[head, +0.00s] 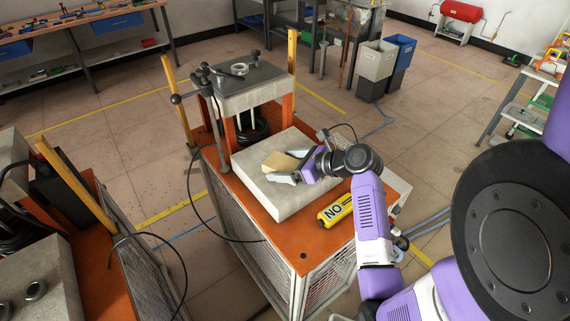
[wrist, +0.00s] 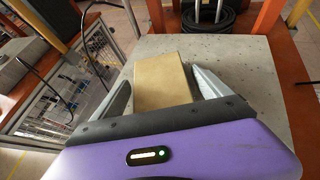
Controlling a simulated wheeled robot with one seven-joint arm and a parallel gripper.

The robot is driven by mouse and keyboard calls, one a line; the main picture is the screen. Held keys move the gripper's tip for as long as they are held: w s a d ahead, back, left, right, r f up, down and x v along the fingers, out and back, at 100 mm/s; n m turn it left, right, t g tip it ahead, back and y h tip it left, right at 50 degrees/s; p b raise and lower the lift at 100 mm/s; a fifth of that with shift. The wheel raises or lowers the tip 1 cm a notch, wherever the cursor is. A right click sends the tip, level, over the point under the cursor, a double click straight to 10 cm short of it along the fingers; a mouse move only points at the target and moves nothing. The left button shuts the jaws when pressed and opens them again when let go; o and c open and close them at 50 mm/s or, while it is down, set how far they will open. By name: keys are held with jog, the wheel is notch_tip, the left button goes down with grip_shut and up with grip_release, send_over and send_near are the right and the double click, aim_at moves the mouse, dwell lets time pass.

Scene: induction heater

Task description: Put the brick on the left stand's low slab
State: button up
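The brick (head: 280,161) is a tan block on the pale concrete low slab (head: 292,205) of the middle stand. In the wrist view the brick (wrist: 165,80) lies straight ahead, between the fingers. My gripper (head: 291,166) is just over the slab, its fingers spread on either side of the brick. In the wrist view my gripper (wrist: 163,75) looks open, with narrow gaps beside the brick; contact is hard to judge. At the left edge another stand has an orange top (head: 91,225) and a concrete slab (head: 45,285), partly out of frame.
A raised plate (head: 236,84) on orange posts stands behind the brick, with yellow uprights beside it. A yellow "NO" block (head: 336,211) lies right of the slab. Black cables loop across the gap between the stands. Bins (head: 377,62) stand farther back.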

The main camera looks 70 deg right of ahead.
jog(key=shift+r, duration=0.1)
jog(key=v, duration=1.2)
jog(key=shift+s, duration=0.1)
dwell(0.4)
